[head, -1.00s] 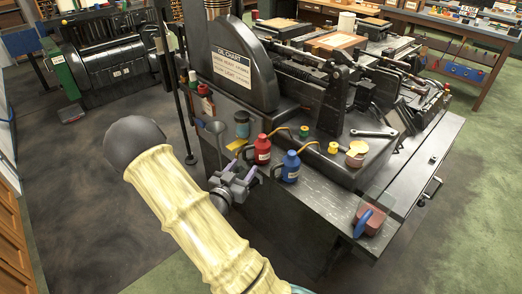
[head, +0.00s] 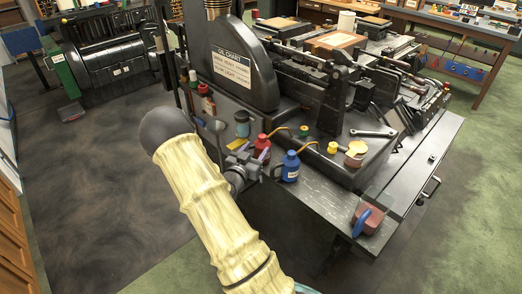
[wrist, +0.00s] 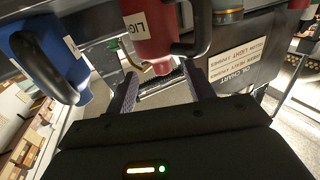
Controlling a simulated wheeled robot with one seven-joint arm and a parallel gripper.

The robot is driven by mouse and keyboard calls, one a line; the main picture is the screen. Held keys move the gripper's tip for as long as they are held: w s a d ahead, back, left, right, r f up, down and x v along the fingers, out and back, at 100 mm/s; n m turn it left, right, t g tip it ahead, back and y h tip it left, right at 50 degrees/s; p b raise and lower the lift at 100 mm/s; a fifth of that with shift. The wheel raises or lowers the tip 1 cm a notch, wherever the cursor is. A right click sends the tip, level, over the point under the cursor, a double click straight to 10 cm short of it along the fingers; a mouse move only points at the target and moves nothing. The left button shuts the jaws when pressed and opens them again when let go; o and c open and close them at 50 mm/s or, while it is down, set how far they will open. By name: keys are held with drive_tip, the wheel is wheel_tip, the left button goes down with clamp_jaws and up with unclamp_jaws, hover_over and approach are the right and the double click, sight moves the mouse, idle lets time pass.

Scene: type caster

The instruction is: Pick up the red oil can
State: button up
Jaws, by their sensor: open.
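The red oil can (head: 262,145) stands on the front ledge of the black machine, left of the blue oil can (head: 290,167). My gripper (head: 257,162) is in front of the red can and hides its lower part in the head view. In the wrist view, the picture is upside down. The red can (wrist: 150,35) with its black handle shows above and between my open fingers (wrist: 160,85). The fingers are apart and nothing is gripped. The blue can (wrist: 48,62) is at the left. I cannot tell whether a finger touches the red can.
Yellow and green capped items (head: 332,148) and a wrench (head: 372,132) lie on the machine behind the cans. A dark red bottle (head: 206,100) hangs to the left. Open floor (head: 85,190) lies to the left.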

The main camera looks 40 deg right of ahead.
sight(261, 141)
drive_tip(key=x, duration=0.4)
drive_tip(key=shift+w+d+r+p, duration=0.1)
drive_tip(key=shift+d+r+p, duration=0.1)
drive_tip(key=shift+p, duration=0.1)
clamp_jaws()
